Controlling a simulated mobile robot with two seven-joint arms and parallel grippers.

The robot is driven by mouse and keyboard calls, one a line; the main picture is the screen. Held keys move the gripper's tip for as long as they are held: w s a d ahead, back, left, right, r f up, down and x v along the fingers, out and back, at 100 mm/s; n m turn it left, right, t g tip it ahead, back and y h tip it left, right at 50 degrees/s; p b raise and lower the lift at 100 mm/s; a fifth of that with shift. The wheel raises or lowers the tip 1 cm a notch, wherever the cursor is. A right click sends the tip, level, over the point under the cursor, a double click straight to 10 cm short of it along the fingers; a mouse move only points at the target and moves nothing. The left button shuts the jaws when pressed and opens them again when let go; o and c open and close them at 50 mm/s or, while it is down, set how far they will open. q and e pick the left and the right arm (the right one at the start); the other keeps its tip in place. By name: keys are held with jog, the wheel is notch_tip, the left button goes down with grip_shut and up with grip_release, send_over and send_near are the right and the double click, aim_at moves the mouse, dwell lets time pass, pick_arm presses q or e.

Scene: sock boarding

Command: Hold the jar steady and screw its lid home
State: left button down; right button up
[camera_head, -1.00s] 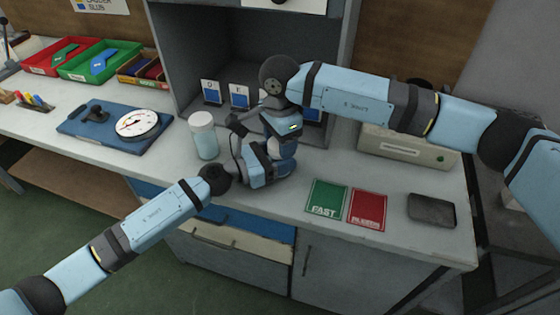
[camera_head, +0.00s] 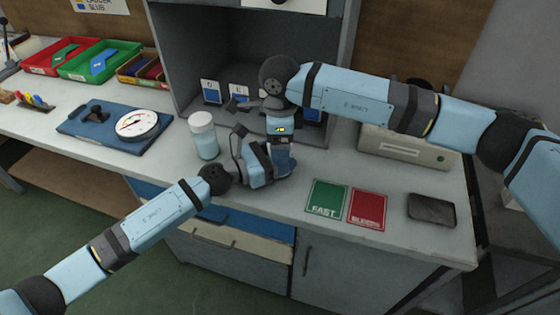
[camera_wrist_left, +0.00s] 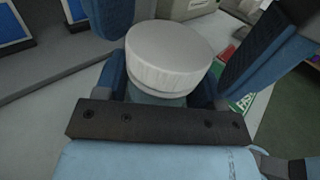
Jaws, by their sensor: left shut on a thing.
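In the left wrist view a white ribbed lid (camera_wrist_left: 168,55) sits on top of a pale blue jar (camera_wrist_left: 155,97). My left gripper (camera_wrist_left: 160,90) is shut around the jar's body, below the lid. I cannot tell how tightly the lid is seated. In the head view my left gripper (camera_head: 265,165) is low over the bench, and the held jar is hidden behind the grippers. My right gripper (camera_head: 280,140) is directly above it, pointing down. Its two blue fingers stand either side of the lid in the left wrist view, with a gap showing at the right.
Another white-lidded jar (camera_head: 204,140) stands on the bench just left of the grippers. A green card (camera_head: 326,197), a red card (camera_head: 368,208) and a dark tray (camera_head: 432,210) lie to the right. A blue board with a dial (camera_head: 137,124) lies left. A grey cabinet stands behind.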

jog(key=shift+r, duration=0.1)
jog(key=shift+r, duration=2.15)
jog(key=shift+c, duration=0.5)
jog(key=n, duration=0.3)
jog(key=r+n, duration=0.1)
jog(key=n, duration=0.4)
jog(key=r+n, duration=0.1)
jog(key=n, duration=0.5)
jog(key=r+n, duration=0.1)
jog(key=n, duration=0.5)
jog(key=r+n, duration=0.1)
jog(key=n, duration=0.2)
